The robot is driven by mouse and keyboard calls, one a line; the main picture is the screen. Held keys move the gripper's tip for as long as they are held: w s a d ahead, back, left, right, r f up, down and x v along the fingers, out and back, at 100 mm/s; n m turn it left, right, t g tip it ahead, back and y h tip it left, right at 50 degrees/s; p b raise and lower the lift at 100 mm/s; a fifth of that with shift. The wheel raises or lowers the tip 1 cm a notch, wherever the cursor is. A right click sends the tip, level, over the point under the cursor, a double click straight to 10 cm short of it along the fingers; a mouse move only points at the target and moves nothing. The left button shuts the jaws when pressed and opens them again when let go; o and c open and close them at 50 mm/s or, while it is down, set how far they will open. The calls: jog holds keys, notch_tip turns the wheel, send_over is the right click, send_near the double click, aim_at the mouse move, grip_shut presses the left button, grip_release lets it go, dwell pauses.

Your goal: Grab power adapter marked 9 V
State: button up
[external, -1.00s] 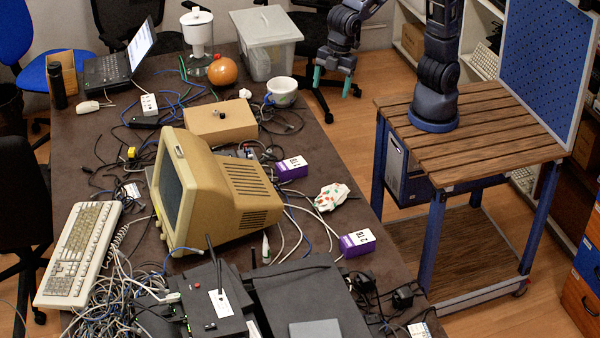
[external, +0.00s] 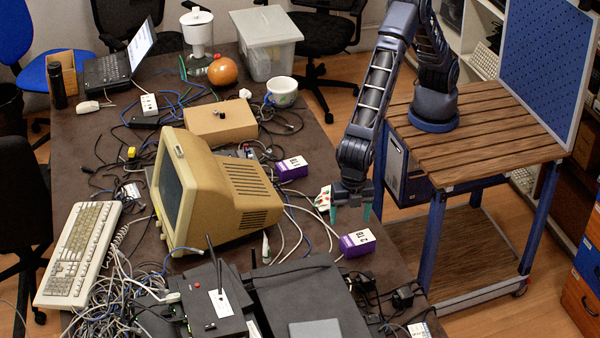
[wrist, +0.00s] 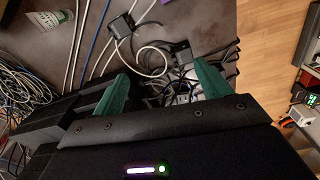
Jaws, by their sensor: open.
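Black power adapters lie near the table's right front edge in the external view, one nearer the purple box (external: 365,281) and one further right (external: 402,298). Two black adapters also show in the wrist view, at upper left (wrist: 121,25) and near the middle (wrist: 181,52). No 9 V marking is legible on any of them. My gripper (external: 350,213) is open and empty, its green fingers pointing down above the right table edge, behind the adapters. In the wrist view its fingers (wrist: 163,88) are spread, with dark cables seen between and beyond them.
The purple box marked 2 TB (external: 357,243) stands close to my fingers. A beige monitor (external: 235,190) is to the left. Black equipment (external: 305,295) and tangled cables (external: 120,305) crowd the near end.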

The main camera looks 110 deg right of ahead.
jog(key=n, duration=0.2)
send_over(365, 276)
notch_tip(365, 276, down, 8)
jog(key=shift+f, duration=5.6)
jog(key=c, duration=1.2)
jog(key=shift+o, duration=0.2)
jog(key=shift+r, duration=0.1)
